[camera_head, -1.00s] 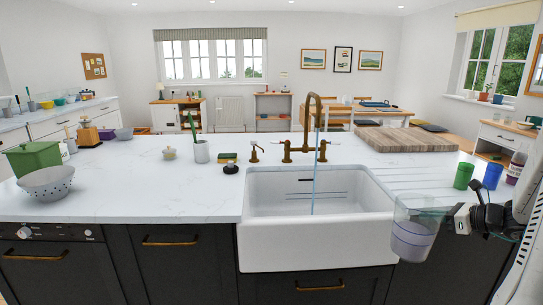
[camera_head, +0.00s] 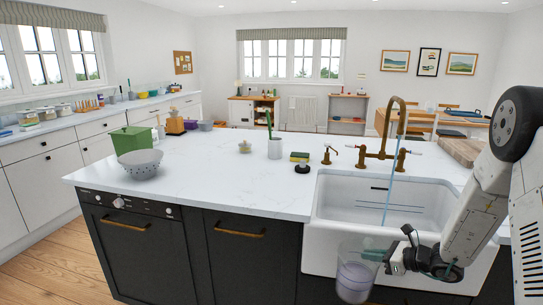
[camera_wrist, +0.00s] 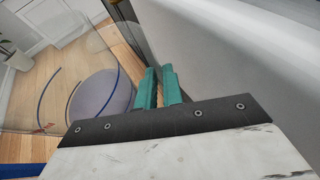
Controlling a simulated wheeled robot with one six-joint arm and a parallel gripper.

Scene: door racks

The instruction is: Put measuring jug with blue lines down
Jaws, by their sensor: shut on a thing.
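The measuring jug (camera_head: 355,275) is clear, with pale purplish contents low in it. In the head view it hangs in front of the white sink at the lower right. My gripper (camera_head: 376,255) is shut on the jug's side and holds it off the counter, about upright. In the wrist view the teal fingertips (camera_wrist: 158,88) are close together at the jug's handle side. The clear jug (camera_wrist: 45,100) with curved blue lines fills the left there, with wooden floor seen beyond it.
The white sink (camera_head: 330,240) has water running from a brass tap (camera_head: 392,120). The white counter (camera_head: 220,180) is clear in its middle and front.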

